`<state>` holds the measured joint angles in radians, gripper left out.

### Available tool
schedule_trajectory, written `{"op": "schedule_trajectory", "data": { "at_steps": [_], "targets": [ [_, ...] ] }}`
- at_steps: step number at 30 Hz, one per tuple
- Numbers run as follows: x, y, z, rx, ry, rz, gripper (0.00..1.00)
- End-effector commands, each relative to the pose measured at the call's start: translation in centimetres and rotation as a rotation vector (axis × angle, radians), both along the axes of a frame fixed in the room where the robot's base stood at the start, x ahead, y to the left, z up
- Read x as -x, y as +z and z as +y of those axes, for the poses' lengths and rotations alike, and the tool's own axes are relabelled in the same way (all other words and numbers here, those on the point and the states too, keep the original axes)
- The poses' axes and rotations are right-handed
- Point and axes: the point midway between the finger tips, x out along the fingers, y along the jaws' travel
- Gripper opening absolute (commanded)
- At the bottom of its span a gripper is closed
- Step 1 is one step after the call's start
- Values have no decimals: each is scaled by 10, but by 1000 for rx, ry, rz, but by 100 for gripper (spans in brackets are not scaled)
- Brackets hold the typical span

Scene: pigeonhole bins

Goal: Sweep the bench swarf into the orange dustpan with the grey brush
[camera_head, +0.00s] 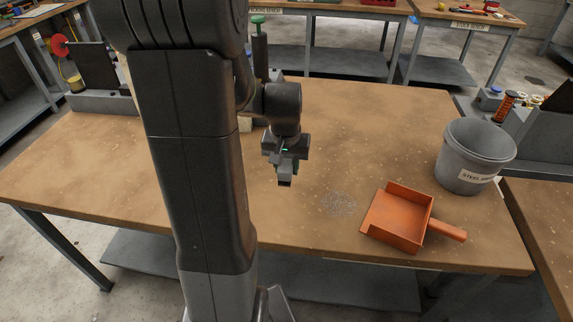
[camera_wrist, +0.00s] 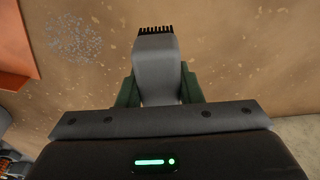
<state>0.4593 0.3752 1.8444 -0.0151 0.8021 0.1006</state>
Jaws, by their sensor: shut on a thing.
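My gripper (camera_head: 284,167) is above the bench, left of the swarf in the head view. In the wrist view its green fingers are shut on the grey brush (camera_wrist: 157,70), one finger on each side. The brush's dark bristles show at its far end. The swarf (camera_head: 338,203) is a loose patch of small grey bits on the bench; it also shows in the wrist view (camera_wrist: 76,38). The orange dustpan (camera_head: 397,218) lies just right of the swarf, its handle pointing right. Its edge shows at the left of the wrist view (camera_wrist: 14,62). I cannot tell whether the bristles touch the bench.
A grey bucket (camera_head: 467,165) with a label stands behind the dustpan at the right. The wooden bench top (camera_head: 350,130) is clear behind the swarf. A green-topped item (camera_head: 259,45) stands at the back, partly behind my arm. Other benches stand beyond.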

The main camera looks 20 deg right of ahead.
Motion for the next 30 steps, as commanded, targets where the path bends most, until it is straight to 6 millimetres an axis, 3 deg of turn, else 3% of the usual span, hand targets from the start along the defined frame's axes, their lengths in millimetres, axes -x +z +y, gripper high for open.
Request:
{"op": "schedule_trajectory", "data": {
  "at_steps": [30],
  "targets": [
    [0, -64, 0, 0, 0, 0, 14]
  ]
}}
